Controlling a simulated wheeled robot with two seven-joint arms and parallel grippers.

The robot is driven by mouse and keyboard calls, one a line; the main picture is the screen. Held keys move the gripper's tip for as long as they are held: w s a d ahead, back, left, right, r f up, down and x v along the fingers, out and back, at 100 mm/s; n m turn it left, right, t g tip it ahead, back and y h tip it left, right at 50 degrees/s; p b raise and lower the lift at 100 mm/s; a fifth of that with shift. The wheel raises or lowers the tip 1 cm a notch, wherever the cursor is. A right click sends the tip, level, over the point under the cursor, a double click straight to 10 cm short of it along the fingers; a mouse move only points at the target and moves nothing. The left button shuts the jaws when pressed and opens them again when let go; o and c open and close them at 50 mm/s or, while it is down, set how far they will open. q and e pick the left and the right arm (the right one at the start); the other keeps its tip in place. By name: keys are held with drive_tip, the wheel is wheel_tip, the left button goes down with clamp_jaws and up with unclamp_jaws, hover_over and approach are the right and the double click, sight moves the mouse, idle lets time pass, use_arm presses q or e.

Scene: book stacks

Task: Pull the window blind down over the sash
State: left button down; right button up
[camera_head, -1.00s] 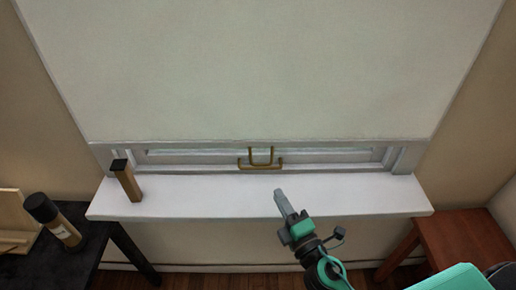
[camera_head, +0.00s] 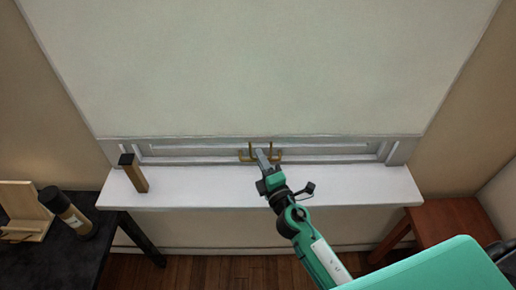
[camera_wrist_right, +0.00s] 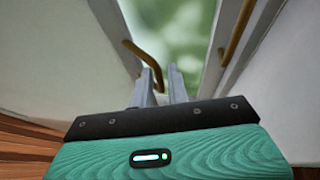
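The cream window blind (camera_head: 265,70) hangs over most of the window, its lower edge just above the sash (camera_head: 185,152). Two brass pulls overlap at the middle of the window: a narrow upright one (camera_head: 251,147) and a wider one (camera_head: 279,155) on the sash. My right gripper (camera_head: 262,153) is at these pulls and hides part of them. In the right wrist view, its fingers (camera_wrist_right: 163,88) are close together. A brass bar (camera_wrist_right: 143,54) runs down to the fingertips and another (camera_wrist_right: 236,35) stands apart to the right. Contact is unclear. My left gripper is out of view.
A white sill (camera_head: 190,190) juts out below the window, with a brown, black-topped block (camera_head: 134,176) upright at its left. A black table (camera_head: 75,235) at left holds a dark bottle (camera_head: 67,211) and a wooden stand (camera_head: 25,205). A reddish wooden table (camera_head: 450,225) stands at right.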

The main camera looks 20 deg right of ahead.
drive_tip(key=shift+w+a+r, duration=0.15)
drive_tip(key=shift+w, duration=1.1)
drive_tip(key=shift+c, duration=0.3)
clamp_jaws()
wheel_tip(320, 180, down, 5)
drive_tip(key=b, duration=0.4)
drive_tip(key=shift+r, duration=0.2)
drive_tip(key=shift+o, duration=0.3)
unclamp_jaws()
